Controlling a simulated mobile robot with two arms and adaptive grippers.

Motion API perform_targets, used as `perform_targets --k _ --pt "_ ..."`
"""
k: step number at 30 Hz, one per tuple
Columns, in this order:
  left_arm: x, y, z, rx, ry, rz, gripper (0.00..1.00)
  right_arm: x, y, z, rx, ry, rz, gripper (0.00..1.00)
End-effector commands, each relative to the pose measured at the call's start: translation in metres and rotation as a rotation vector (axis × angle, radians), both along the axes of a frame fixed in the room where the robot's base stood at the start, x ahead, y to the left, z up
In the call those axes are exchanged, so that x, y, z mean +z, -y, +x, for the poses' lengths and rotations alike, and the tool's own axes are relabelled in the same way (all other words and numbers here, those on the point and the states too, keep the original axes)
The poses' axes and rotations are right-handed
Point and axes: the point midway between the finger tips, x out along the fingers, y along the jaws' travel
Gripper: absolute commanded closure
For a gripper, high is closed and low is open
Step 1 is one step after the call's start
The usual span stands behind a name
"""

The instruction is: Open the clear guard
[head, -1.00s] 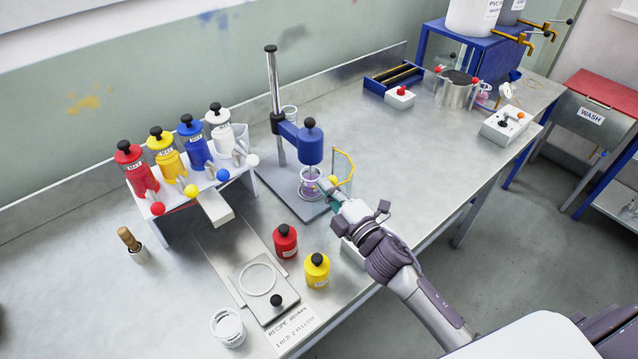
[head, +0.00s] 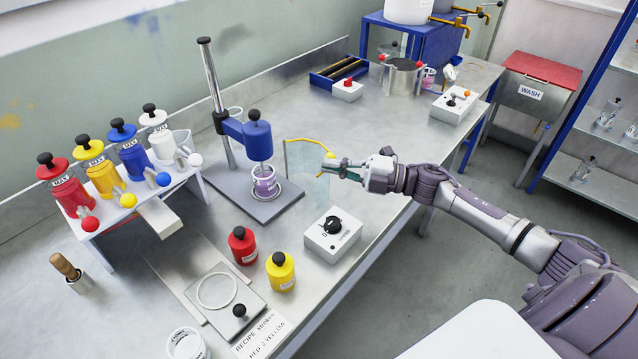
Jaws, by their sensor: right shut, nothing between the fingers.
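The clear guard (head: 307,168) is a see-through panel with a yellow top edge. It stands out to the right of the blue-headed mixer (head: 258,140), swung away from its front. The jar (head: 265,187) with purple contents is on the mixer base, with its front unobstructed by the guard. A yellow knob (head: 330,155) shows at the guard's outer end. My right gripper (head: 324,170) is shut, holding nothing, with its fingertips beside the panel's outer end, just below the knob. I cannot tell whether they touch the panel. My left gripper is not in view.
A white box with a black dial (head: 333,226) stands in front of the guard. Red (head: 242,244) and yellow (head: 280,270) bottles stand nearby. The bottle rack (head: 185,185) is at left. The bench behind the guard is clear.

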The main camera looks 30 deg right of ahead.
Motion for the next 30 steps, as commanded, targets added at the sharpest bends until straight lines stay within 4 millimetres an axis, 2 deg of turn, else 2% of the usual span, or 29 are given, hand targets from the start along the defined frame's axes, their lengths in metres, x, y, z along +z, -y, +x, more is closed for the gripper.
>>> perform_targets --k 1,3,12,30 --pt "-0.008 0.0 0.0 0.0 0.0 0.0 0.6 -0.004 0.006 0.002 -0.002 0.002 -0.002 1.0" --pt "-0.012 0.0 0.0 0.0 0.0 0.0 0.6 -0.003 0.012 0.004 -0.004 0.002 -0.002 1.0" --pt "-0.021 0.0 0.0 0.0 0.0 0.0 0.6 0.0 0.026 0.009 -0.004 0.001 0.0 1.0" --pt "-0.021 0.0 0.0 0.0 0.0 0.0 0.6 0.001 0.027 0.01 -0.003 0.001 0.0 1.0"
